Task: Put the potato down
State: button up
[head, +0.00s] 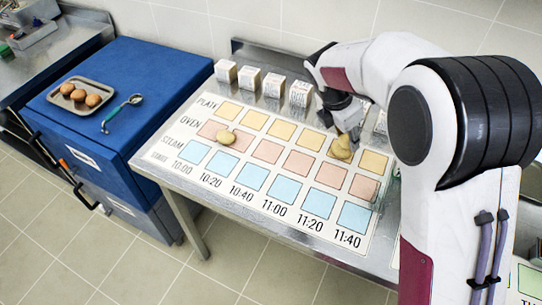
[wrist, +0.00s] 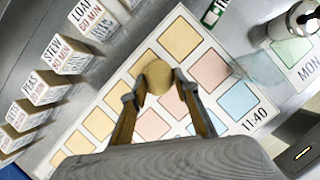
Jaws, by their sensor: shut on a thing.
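A tan potato (wrist: 158,76) is between the two fingers of my gripper (wrist: 160,92), which is shut on it. In the head view the potato (head: 341,148) is at the 11:20 square of the PLATE row on the white chart (head: 240,172). My gripper (head: 349,122) comes down on it from above, partly hidden by my arm. I cannot tell whether the potato touches the chart or is just above it.
Labelled white boxes (head: 249,78) stand in a row along the chart's back edge. On the left, a blue cabinet (head: 130,70) bears a tray (head: 62,92) of brown round items and a spoon (head: 122,113). A clear object (wrist: 258,68) stands near the 11:40 column.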

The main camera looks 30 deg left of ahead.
jog(key=s+a+n+y, duration=0.2)
jog(key=a+n, duration=0.3)
jog(key=a, duration=0.9)
notch_tip(320, 180, up, 4)
jog(key=f+n+y, duration=0.1)
jog(key=n, duration=0.2)
send_over(278, 136)
jog(key=s, duration=0.1)
jog(key=shift+s+d+r+n+t, duration=0.1)
jog(key=shift+s+r+n+t, duration=0.15)
jog(key=shift+n, duration=0.25)
jog(key=shift+y, duration=0.3)
jog(key=shift+f, duration=0.1)
jog(key=shift+f, duration=2.4)
jog(key=shift+f, duration=2.5)
jog(key=shift+f, duration=0.15)
